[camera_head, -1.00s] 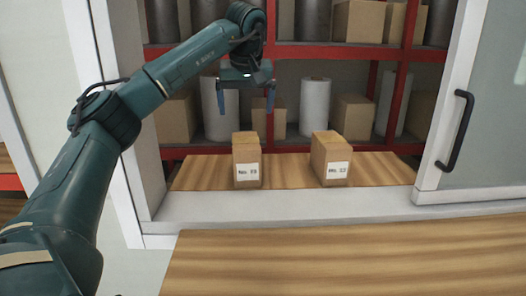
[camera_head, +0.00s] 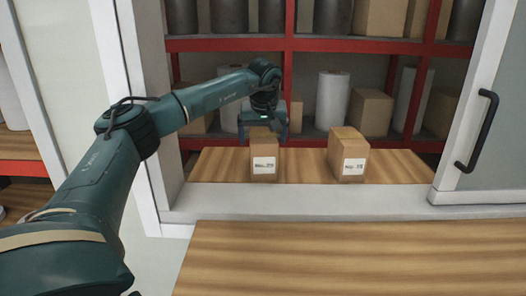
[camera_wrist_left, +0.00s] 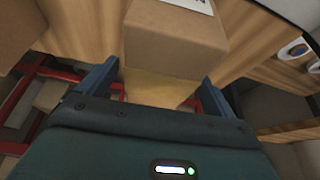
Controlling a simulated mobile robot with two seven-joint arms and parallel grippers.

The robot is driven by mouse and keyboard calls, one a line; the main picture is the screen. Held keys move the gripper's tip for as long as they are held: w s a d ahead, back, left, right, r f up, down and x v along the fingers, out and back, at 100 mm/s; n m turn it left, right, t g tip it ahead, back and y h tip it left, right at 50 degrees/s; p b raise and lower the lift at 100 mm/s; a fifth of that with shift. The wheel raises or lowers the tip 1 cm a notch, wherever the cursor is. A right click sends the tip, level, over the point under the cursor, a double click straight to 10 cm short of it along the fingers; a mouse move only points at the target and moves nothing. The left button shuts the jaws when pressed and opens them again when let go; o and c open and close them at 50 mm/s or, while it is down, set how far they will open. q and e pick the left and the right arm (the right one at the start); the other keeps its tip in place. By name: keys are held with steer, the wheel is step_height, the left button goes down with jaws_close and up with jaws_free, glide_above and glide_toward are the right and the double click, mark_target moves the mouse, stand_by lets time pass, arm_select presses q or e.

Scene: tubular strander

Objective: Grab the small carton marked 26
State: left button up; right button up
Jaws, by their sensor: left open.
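Two small brown cartons with white labels stand on a wooden counter (camera_head: 310,165) in the window opening. The left carton (camera_head: 264,174) is under my left gripper (camera_head: 264,134); the right carton (camera_head: 348,152) stands apart from it. The label numbers are too small to read surely, so I cannot tell which is 26. My left gripper is open at the left carton's top. In the left wrist view a carton (camera_wrist_left: 174,45) lies between the two open fingers (camera_wrist_left: 160,74), with part of its label at the top edge. My right gripper is not in view.
Behind the counter, a red shelf rack (camera_head: 330,45) holds larger boxes and white rolls (camera_head: 332,101). A sliding door with a black handle (camera_head: 482,135) is at the right. A white sill (camera_head: 310,198) and a front wooden table (camera_head: 350,260) are clear.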

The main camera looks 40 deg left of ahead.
arm_select(q)
steer(key=shift+f+p, duration=0.35)
steer(key=shift+f, duration=0.05)
stand_by(0.7)
steer(key=shift+w+r, duration=0.1)
steer(key=c, duration=1.4)
